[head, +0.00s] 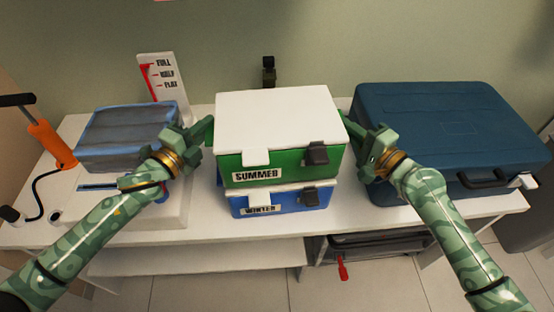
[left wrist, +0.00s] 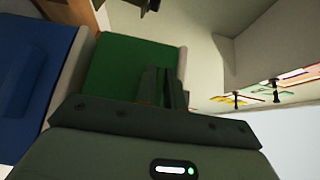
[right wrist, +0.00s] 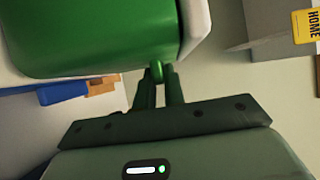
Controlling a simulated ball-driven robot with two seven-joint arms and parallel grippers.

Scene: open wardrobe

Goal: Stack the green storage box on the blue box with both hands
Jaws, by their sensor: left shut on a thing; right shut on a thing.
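The green box (head: 285,168), with a white lid and a "SUMMER" label, is level directly above the blue box (head: 282,208), labelled "WINTER". Their fronts roughly line up; I cannot tell whether they touch. My left gripper (head: 205,131) is shut on the green box at its left side; the green side also shows in the left wrist view (left wrist: 120,65), with the blue box (left wrist: 30,75) beyond a pale strip. My right gripper (head: 358,128) is shut on the green box at its right side. The right wrist view shows the fingers at a small green handle (right wrist: 157,72).
A dark blue case (head: 440,130) stands close on the right. The white shelf (head: 250,228) has little free room.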

